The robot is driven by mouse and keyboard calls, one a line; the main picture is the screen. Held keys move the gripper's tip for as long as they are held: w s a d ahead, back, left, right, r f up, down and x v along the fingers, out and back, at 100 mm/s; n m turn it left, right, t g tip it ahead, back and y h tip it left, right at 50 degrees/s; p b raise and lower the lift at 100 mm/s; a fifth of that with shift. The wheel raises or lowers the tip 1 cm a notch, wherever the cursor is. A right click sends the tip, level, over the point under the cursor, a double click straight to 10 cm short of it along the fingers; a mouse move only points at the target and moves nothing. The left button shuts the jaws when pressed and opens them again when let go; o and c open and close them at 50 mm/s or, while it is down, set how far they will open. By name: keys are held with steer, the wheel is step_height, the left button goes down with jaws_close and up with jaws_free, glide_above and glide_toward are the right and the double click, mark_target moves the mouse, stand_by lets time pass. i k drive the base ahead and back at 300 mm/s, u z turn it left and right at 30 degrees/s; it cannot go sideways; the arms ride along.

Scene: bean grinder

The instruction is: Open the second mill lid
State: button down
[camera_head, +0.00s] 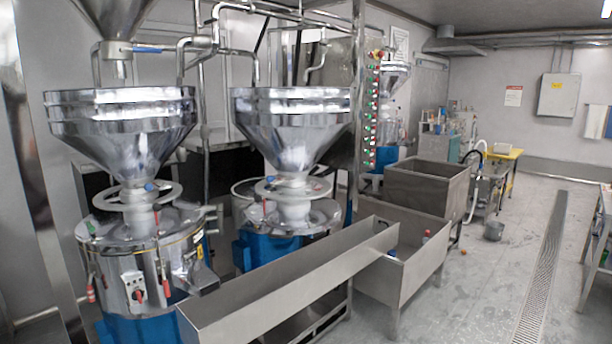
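Two steel mills stand in the foreground. The left mill (145,262) has a wide steel hopper (122,130) above a round drum with a blue base. The second mill, in the middle (285,222), has the same form, with a cone-shaped hopper (290,130) above it. Its hopper top (292,96) is a shiny rim; I cannot tell whether a lid lies closed there. A ring-shaped handwheel (291,188) sits at the hopper's neck, above the drum's round top (325,213), which looks closed. The middle mill's lower front is partly hidden by a trough. My gripper is not in view.
A long steel trough (285,290) slopes across in front of the mills to a steel bin (400,260). A control panel with buttons (371,120) and pipes stand behind. A further mill (388,100) stands at the back.

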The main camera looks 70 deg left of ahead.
mark_target(293, 128)
steer(key=u, duration=0.2)
steer(key=i, duration=1.65)
steer(key=u, duration=0.75)
steer(key=i, duration=0.65)
steer(key=u, duration=1.1)
steer(key=i, duration=0.95)
steer(key=u, duration=0.5)
